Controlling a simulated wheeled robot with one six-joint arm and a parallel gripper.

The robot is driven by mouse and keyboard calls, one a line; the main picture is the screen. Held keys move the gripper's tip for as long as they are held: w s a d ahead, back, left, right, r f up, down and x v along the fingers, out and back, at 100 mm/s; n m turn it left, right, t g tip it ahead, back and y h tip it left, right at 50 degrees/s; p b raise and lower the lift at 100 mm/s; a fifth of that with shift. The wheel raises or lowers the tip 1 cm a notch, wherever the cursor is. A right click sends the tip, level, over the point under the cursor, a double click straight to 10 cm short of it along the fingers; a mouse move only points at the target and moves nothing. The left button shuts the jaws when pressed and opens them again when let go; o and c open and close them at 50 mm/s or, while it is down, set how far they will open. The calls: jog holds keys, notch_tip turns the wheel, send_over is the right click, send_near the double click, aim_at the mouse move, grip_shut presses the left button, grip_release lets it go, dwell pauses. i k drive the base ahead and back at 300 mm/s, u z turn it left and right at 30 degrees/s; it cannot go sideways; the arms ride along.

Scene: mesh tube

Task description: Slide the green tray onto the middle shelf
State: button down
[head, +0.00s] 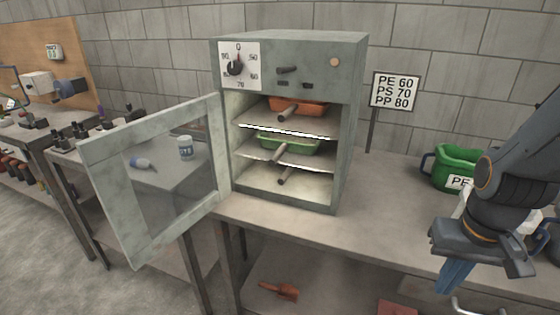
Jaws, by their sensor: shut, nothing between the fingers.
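The green tray (290,141) is inside the grey oven (352,110), resting on the middle shelf (264,151), below an orange tray (298,107) on the upper shelf. A rod-like handle (281,151) sticks out at the front of the green tray. The oven door (108,206) stands wide open to the left. My gripper (454,278) is at the right, apart from the oven and the trays, pointing down with its blue fingers shut and empty. The back of the green tray is hidden.
Another handle (285,176) shows on the bottom level. A green jug (457,164) stands right on the bench (385,215), partly near my arm. The bench front between oven and gripper is clear.

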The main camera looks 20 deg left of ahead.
aim_at(282, 142)
jog(key=k, duration=0.45)
jog(key=u, duration=0.9)
jog(key=i, duration=0.7)
jog(key=z, duration=0.35)
